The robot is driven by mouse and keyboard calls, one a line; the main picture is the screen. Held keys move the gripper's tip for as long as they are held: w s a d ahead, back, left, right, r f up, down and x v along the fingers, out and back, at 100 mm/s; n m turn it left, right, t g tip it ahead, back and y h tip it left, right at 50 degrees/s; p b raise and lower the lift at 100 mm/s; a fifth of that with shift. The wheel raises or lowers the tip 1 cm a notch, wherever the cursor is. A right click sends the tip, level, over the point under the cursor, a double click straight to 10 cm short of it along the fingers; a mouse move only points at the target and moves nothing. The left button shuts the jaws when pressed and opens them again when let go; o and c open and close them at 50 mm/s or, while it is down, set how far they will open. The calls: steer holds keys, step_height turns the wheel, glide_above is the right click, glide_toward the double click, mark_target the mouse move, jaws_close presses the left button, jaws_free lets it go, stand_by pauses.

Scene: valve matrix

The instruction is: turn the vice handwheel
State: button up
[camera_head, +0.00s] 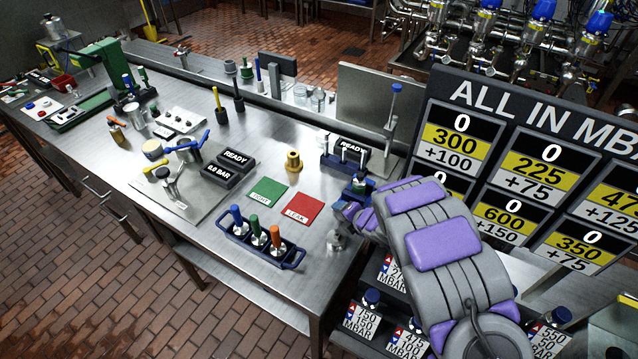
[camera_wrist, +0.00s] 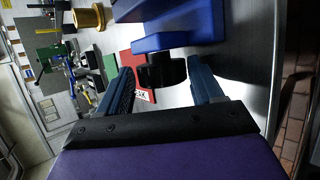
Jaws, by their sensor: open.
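The vice handwheel (camera_wrist: 162,72) is a dark, ribbed round knob on the near end of a blue vice body (camera_wrist: 180,22) in the wrist view. My gripper (camera_wrist: 160,80) is open, with one blue-grey finger to the left of the handwheel and one to the right. Gaps show on both sides, so the fingers are around it, apart from it. In the head view the blue vice (camera_head: 359,186) stands near the bench's right edge, and my gripper (camera_head: 347,214) is at its near side. The handwheel is hidden there behind my arm.
Red (camera_head: 302,208) and green (camera_head: 267,191) mats lie left of the vice. A brass fitting (camera_head: 293,161) and a blue rack (camera_head: 262,245) with colored-handled tools stand close by. A scoreboard (camera_head: 530,170) and shelved valves (camera_head: 375,302) are at the right.

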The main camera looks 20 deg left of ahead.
steer(key=h+p, duration=0.2)
steer(key=p, duration=0.1)
steer(key=shift+d+r+g+p, duration=0.15)
steer(key=shift+d+g+p, duration=0.05)
steer(key=shift+g+p, duration=0.1)
steer(key=shift+n+h, duration=0.3)
steer(key=shift+h, duration=0.2)
steer(key=shift+w, duration=0.1)
steer(key=shift+a+h, duration=0.15)
steer(key=shift+h, duration=0.15)
steer(key=shift+a, duration=0.2)
steer(key=shift+h+b, duration=0.5)
steer(key=shift+b, duration=0.05)
